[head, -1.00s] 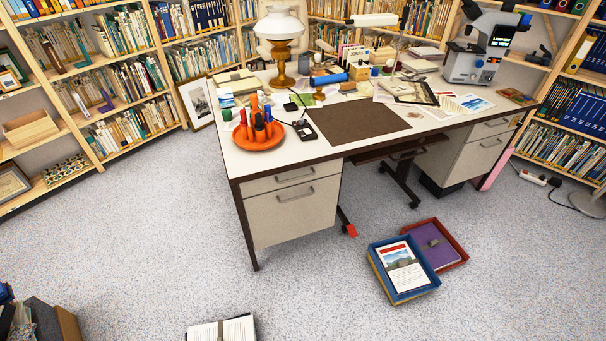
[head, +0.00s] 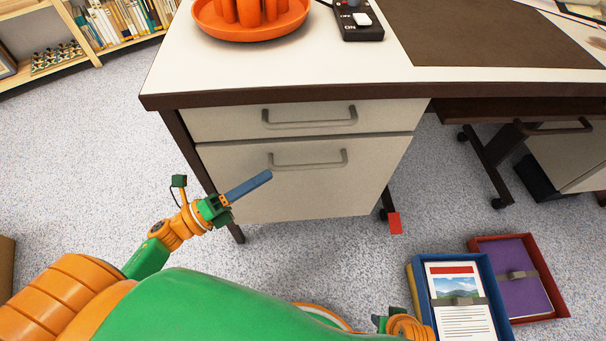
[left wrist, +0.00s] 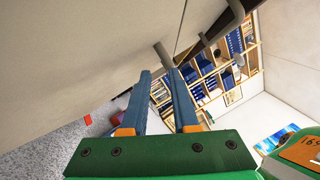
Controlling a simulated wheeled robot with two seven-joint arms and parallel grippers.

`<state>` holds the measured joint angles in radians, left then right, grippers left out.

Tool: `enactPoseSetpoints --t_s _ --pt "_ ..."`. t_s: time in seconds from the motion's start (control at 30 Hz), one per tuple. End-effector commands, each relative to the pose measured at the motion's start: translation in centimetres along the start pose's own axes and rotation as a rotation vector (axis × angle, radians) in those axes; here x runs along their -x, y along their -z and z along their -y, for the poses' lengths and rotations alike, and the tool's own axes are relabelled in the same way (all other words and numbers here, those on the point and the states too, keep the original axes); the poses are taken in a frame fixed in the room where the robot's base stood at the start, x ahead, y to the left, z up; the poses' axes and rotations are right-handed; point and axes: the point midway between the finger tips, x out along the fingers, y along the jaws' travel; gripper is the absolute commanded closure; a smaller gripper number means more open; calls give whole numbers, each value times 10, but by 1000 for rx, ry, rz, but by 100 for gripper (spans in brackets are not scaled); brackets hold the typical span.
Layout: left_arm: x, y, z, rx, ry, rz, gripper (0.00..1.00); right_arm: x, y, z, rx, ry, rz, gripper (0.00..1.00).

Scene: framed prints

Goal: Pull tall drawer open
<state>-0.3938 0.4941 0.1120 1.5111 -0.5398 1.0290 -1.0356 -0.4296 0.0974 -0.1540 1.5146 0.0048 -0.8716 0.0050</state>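The tall drawer (head: 300,190) is the lower, larger cream front under the desk's left end, and it is shut. Its grey bar handle (head: 308,160) runs across its upper part. My left gripper (head: 262,179) points its blue fingers toward this front, just left of and slightly below the handle. In the left wrist view, the two fingers (left wrist: 160,72) stand apart with nothing between them, and a grey handle (left wrist: 163,54) lies just beyond the tips. Contact cannot be told. My right gripper's fingers do not show; only part of that arm appears at the bottom.
A shallow upper drawer (head: 265,120) with its own handle is shut above. The desk top (head: 330,55) overhangs both and holds an orange tray (head: 250,30). A blue box (head: 500,290) and a red box (head: 563,305) stand on the floor at right. Floor left of the desk is clear.

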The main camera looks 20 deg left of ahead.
Motion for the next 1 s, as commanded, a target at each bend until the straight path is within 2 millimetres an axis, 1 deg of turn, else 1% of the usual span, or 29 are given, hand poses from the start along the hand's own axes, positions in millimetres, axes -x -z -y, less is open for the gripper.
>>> enactPoseSetpoints --t_s 0.03,0.17,0.23,0.5,0.6,0.7,0.87,0.9,0.97,1.0 --pt "-3 11 2 -47 48 -40 55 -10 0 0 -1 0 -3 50" --pt "-4 12 12 -92 77 -66 55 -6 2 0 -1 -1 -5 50" --pt "-10 12 14 -92 78 -65 55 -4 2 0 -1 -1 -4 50" --pt "-61 14 18 -87 77 -59 55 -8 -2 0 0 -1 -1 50" --pt "-71 14 18 -87 74 -59 55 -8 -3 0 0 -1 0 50" --pt "-74 15 18 -86 73 -59 55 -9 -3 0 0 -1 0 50" --pt "-74 15 17 -85 72 -59 55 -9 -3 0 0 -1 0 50" --pt "-74 15 17 -85 72 -59 66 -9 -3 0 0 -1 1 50" --pt "-74 15 17 -85 72 -59 82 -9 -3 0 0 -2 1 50" --pt "-74 15 17 -85 72 -59 93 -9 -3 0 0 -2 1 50"
